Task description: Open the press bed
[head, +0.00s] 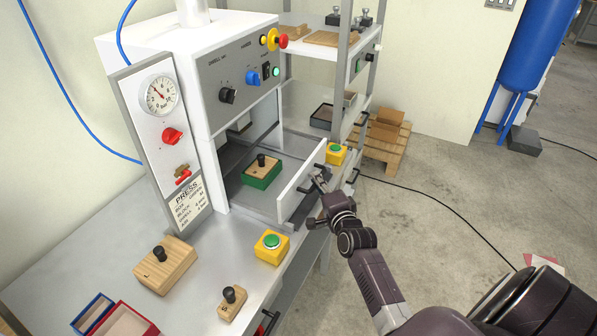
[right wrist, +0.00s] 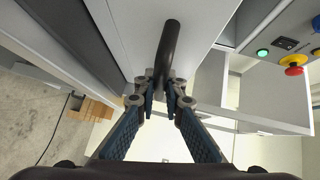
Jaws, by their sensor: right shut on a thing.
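The press (head: 165,45) is a white and grey cabinet standing on the metal bench. Its press bed shows at the lower opening, with a white front panel (head: 299,186) standing out in front of the housing. A green form with a wooden top and black knob (head: 261,174) sits on the bed behind that panel. My right gripper (head: 318,185) is at the outer face of the panel. In the right wrist view its fingers (right wrist: 160,92) are shut on the dark bar handle (right wrist: 170,45) of the bed. My left gripper is not in view.
Yellow boxes with green buttons stand on either side of the bed, one near (head: 272,247) and one far (head: 336,154). Wooden blocks with black knobs (head: 165,264) lie on the bench. A shelf rack (head: 345,70) stands behind. The floor at right is mostly clear, with a cable across it.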

